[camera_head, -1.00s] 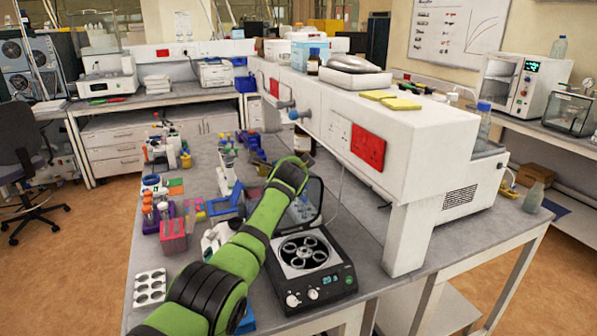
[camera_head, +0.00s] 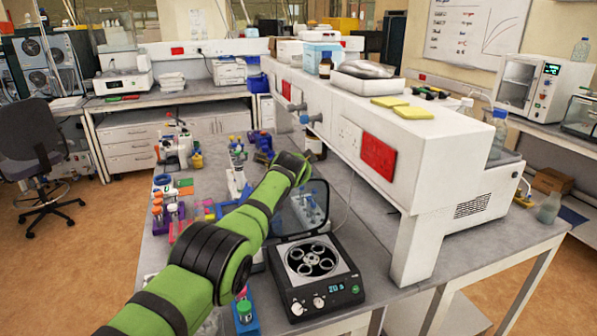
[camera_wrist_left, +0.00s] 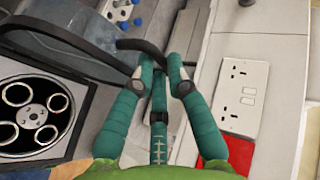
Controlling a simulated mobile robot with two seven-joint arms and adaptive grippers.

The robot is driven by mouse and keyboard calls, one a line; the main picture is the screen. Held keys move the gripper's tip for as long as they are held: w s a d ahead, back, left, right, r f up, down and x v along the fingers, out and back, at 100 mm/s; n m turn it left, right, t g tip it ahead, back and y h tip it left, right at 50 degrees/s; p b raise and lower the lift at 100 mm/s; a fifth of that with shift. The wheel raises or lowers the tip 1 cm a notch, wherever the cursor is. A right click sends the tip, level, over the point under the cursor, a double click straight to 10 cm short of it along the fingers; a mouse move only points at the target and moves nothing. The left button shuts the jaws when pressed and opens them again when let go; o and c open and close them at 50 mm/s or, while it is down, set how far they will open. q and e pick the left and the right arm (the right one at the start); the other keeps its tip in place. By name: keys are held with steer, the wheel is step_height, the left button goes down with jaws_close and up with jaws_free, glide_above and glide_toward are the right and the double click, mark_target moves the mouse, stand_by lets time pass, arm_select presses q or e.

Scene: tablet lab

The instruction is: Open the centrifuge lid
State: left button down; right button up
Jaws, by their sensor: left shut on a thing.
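The centrifuge (camera_head: 292,293) is a dark box with a display and knobs at the near edge of the bench. Its round rotor (camera_head: 312,259) with several holes is uncovered. The lid (camera_head: 322,211) stands raised at the back of the centrifuge, partly hidden by my left arm. In the left wrist view, my left gripper (camera_wrist_left: 158,70) is shut on the lid's dark curved front part (camera_wrist_left: 142,46). The rotor shows at the left of that view (camera_wrist_left: 32,113). In the head view the gripper's fingers are hidden behind my arm. My right gripper is not in view.
A white raised shelf unit (camera_head: 405,165) with red and white sockets stands close to the right of the centrifuge. Tube racks (camera_head: 168,215) and other small lab items stand to the left. A green-capped tube (camera_head: 244,310) stands beside the centrifuge's left side.

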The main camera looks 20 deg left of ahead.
arm_select(q)
steer(key=shift+w+r, duration=0.15)
steer(key=shift+r, duration=0.7)
steer(key=c, duration=1.2)
jaws_free()
steer(key=shift+d, duration=0.1)
steer(key=shift+s+f, duration=0.2)
steer(key=shift+s, duration=0.1)
steer(key=s+d+r, duration=0.1)
steer(key=s+d, duration=0.1)
steer(key=s, duration=1.2)
steer(key=shift+s+r, duration=0.35)
steer(key=shift+r, duration=0.05)
